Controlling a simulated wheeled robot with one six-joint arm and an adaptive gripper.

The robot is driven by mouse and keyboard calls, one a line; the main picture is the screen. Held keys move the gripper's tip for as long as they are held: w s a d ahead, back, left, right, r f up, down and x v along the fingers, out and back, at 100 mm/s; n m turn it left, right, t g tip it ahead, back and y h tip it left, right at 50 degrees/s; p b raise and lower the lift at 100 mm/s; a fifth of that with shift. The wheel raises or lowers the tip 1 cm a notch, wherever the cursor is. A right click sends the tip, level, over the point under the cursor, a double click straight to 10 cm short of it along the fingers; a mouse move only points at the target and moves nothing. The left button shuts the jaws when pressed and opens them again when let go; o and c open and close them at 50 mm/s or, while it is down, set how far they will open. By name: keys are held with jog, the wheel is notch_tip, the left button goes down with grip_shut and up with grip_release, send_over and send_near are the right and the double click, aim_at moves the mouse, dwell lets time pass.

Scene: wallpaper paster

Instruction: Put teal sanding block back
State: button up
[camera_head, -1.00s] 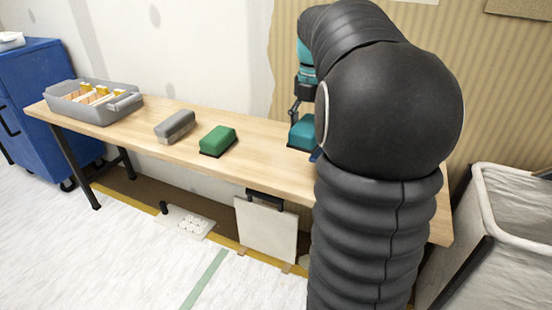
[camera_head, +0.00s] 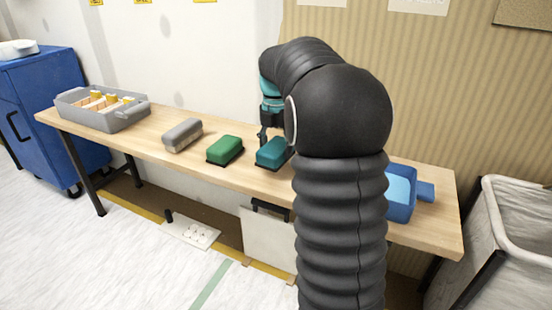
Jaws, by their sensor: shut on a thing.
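The teal sanding block (camera_head: 271,153) is at the right end of a row of blocks on the wooden table, just right of the green block. My gripper (camera_head: 265,136) is at the block from above and behind, shut on it. My arm hides part of the gripper and the block's right end. I cannot tell whether the block's base touches the table. The green block (camera_head: 225,149) and the grey block (camera_head: 183,135) stand to its left with gaps between them.
A grey tray (camera_head: 120,119) with several small items stands at the table's (camera_head: 200,168) left end. A blue tray (camera_head: 404,190) lies on the right, partly behind my arm. A blue cabinet (camera_head: 70,110) stands at the left and a lined bin (camera_head: 500,230) at the right.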

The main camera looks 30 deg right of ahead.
jog(key=shift+f, duration=1.8)
jog(key=o, duration=1.2)
jog(key=shift+c, duration=0.2)
jog(key=shift+f, duration=0.1)
